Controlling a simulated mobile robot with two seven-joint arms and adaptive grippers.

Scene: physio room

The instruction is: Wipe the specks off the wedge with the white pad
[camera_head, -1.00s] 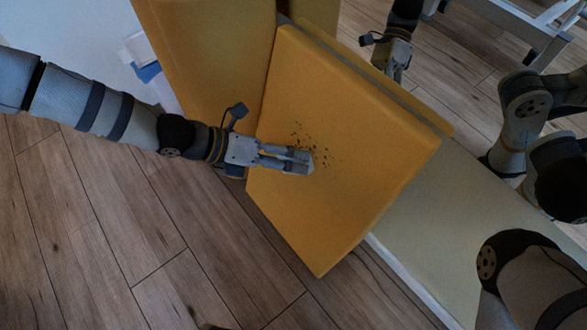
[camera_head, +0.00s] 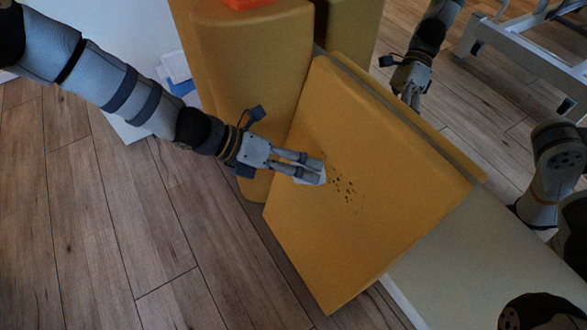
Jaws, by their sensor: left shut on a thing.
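The yellow wedge (camera_head: 365,235) lies tilted in the middle of the head view, its broad face up. A patch of small dark specks (camera_head: 346,190) is on that face, near its middle. My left gripper (camera_head: 310,172) reaches in from the left and is shut on the white pad (camera_head: 318,177), which mostly hides between the fingers. The pad is just left of the specks, over the wedge's face. I cannot tell whether it touches the surface. My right gripper (camera_head: 411,97) hangs beyond the wedge's far edge, small and dark; its finger gap is unclear.
Yellow upright padded blocks (camera_head: 245,85) stand behind the wedge, with an orange thing (camera_head: 250,4) on top. A pale flat surface (camera_head: 465,265) lies right of the wedge. White and blue items (camera_head: 177,75) are at upper left. A grey metal frame (camera_head: 525,55) stands upper right. Wooden floor is clear at lower left.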

